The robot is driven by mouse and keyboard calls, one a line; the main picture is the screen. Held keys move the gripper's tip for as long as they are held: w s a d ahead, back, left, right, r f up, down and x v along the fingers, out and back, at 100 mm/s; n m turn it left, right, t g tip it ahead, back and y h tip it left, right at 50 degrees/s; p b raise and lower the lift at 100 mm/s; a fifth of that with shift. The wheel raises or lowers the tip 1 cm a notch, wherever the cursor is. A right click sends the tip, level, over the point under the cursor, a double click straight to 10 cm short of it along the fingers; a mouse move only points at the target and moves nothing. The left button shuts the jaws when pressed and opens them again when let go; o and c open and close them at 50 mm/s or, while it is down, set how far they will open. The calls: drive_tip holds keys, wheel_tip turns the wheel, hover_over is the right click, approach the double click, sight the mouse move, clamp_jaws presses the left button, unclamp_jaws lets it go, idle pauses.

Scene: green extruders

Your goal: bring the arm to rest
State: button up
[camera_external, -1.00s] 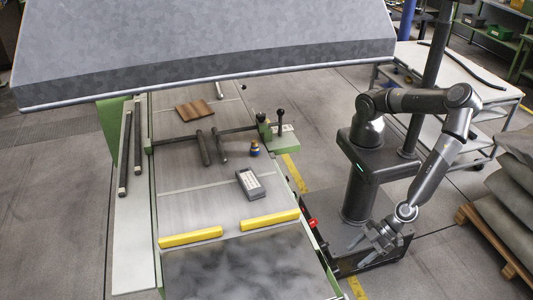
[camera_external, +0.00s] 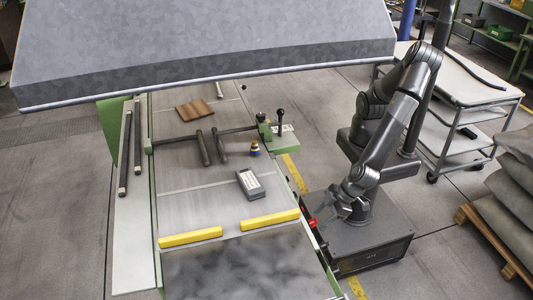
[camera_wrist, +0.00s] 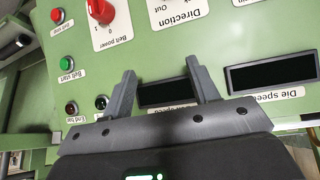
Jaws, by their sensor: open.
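My gripper (camera_external: 335,207) is at the right side of the machine table, low above my base and in front of my column. In the wrist view my gripper (camera_wrist: 162,88) shows two dark fingers standing apart with nothing held between them. Behind the fingers is a green control panel (camera_wrist: 215,55) with labels, a red knob (camera_wrist: 100,12) and dark displays. I cannot tell whether the fingers touch the panel.
The machine table (camera_external: 190,207) carries a grey box (camera_external: 250,185), yellow bars (camera_external: 270,219), a brown wooden block (camera_external: 195,110) and a small dark, yellow-banded item (camera_external: 255,149). A grey hood (camera_external: 200,45) hangs above. A white cart (camera_external: 470,80) and stacked sacks (camera_external: 510,200) stand right.

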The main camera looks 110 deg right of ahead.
drive_tip(key=d+r+g+y, duration=0.1)
drive_tip(key=d+r, duration=0.7)
drive_tip(key=d, duration=0.4)
drive_tip(key=d+r+g+y, duration=0.1)
drive_tip(key=d+r+g, duration=0.1)
drive_tip(key=d+r, duration=0.85)
drive_tip(key=s+d+r+t, duration=0.1)
drive_tip(key=s+d+r, duration=0.3)
drive_tip(key=s+d, duration=0.3)
drive_tip(key=s+d+r+n+t, duration=0.1)
drive_tip(key=s+d+r, duration=0.3)
drive_tip(key=s+d, duration=0.4)
drive_tip(key=shift+d+h, duration=0.3)
drive_tip(key=shift+d, duration=0.35)
drive_tip(key=shift+r, duration=0.1)
drive_tip(key=shift+c, duration=0.5)
